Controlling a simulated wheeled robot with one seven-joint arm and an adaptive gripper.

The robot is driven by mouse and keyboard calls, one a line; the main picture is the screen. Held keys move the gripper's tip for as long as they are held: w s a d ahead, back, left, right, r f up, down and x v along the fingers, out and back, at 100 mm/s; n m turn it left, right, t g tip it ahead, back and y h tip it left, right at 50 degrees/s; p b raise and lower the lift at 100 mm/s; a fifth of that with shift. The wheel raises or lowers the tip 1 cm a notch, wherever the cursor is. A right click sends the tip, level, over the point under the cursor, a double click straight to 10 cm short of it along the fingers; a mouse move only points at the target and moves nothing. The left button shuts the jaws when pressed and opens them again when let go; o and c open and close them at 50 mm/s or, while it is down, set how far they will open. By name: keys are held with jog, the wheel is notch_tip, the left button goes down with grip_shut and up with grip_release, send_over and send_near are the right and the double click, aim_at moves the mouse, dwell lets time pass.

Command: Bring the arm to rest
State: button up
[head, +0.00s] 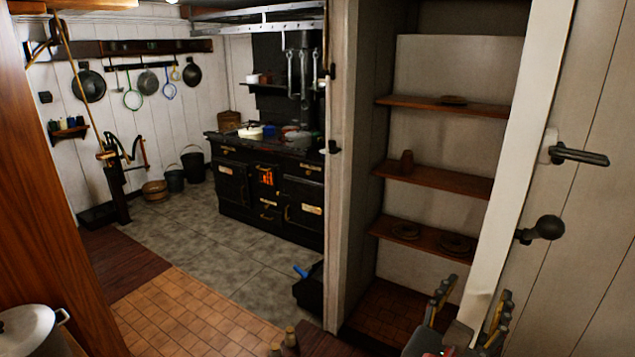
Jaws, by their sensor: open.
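My gripper (468,312) is at the bottom right of the head view, with its two fingers pointing up and spread apart. It is open, and nothing shows between the fingers. It is in front of the lower part of an open cupboard, near the white door edge. The rest of my arm is mostly below the picture's edge.
A white door with a black handle (580,156) stands close at right. A pot (30,328) is at lower left. The tiled floor (190,312) is mostly clear toward the black stove (262,182).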

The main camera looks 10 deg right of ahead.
jog(key=shift+w+a+f+m, duration=0.15)
jog(key=shift+f+m, duration=0.15)
jog(key=shift+m, duration=0.1)
jog(key=s+a+f+m+g+y, duration=0.35)
jog(key=f+m, duration=0.25)
jog(key=f, duration=0.2)
jog(key=s+a+f+m+g+y, duration=0.2)
jog(key=f+m+g+y, duration=0.15)
jog(key=f+m, duration=0.4)
jog(key=s+a+f+m+y, duration=0.2)
jog(key=a+m+y, duration=0.4)
jog(key=a+m, duration=0.3)
jog(key=shift+w+d+r+m, duration=0.2)
jog(key=shift+d+m, duration=0.3)
jog(key=shift+d, duration=0.4)
jog(key=shift+w+d+r+m, duration=0.15)
jog(key=shift+d+r+m, duration=0.1)
jog(key=shift+d+m, duration=0.5)
jog(key=shift+w+d+r+m, duration=0.2)
jog(key=shift+d+m, duration=0.1)
jog(key=shift+d, duration=0.75)
